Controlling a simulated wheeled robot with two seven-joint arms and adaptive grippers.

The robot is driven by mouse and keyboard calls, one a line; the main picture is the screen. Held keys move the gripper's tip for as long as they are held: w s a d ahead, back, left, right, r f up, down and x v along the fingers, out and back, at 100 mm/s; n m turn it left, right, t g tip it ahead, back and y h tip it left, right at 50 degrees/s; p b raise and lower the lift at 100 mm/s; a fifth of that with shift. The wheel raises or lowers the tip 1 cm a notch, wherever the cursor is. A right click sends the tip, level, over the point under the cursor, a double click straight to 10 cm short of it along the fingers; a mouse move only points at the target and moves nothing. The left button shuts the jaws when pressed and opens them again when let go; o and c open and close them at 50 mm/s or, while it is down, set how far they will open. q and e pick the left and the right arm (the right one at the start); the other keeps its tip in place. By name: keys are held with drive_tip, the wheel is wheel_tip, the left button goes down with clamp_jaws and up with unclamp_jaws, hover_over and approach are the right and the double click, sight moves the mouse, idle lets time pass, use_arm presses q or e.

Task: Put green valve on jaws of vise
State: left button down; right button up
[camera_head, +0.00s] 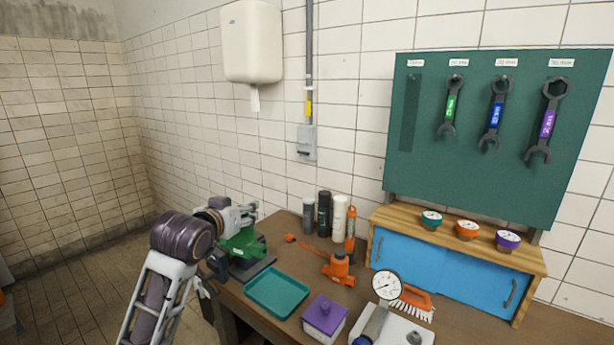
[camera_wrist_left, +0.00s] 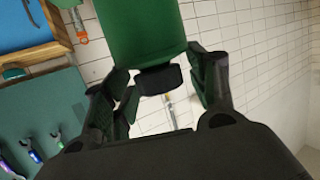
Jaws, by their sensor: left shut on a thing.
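In the left wrist view a green cylindrical body, which I take for the green valve (camera_wrist_left: 143,28), shows with a black round end between the dark fingers of my left gripper (camera_wrist_left: 163,88). The gripper is shut on it. In the head view my left arm reaches in from the lower left to the green vise (camera_head: 242,247) at the table's left end. The vise has a dark base. My wrist and grey parts crowd its top, so I cannot tell whether the valve touches the jaws. My right gripper is not in view.
A teal tray (camera_head: 277,292) lies right of the vise. Several bottles (camera_head: 324,214) stand at the back. A blue cabinet (camera_head: 440,277) stands below the wrench board (camera_head: 490,140).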

use_arm(q)
drive_tip(key=s+a+f, duration=0.1)
drive_tip(key=s+f, duration=0.2)
drive_tip(key=f, duration=0.6)
drive_tip(key=s+a+f+n+y, duration=0.1)
drive_tip(key=s+a+f, duration=0.1)
drive_tip(key=f, duration=0.8)
drive_tip(key=s+a+f+y, duration=0.1)
drive_tip(key=s+f, duration=0.4)
drive_tip(key=f, duration=0.4)
drive_tip(key=shift+a+f+n, duration=0.35)
drive_tip(key=shift+f+n, duration=0.05)
drive_tip(key=shift+s, duration=0.1)
drive_tip(key=s+f, duration=0.4)
drive_tip(key=f, duration=0.1)
drive_tip(key=shift+s+f, duration=0.3)
drive_tip(key=shift+f, duration=0.1)
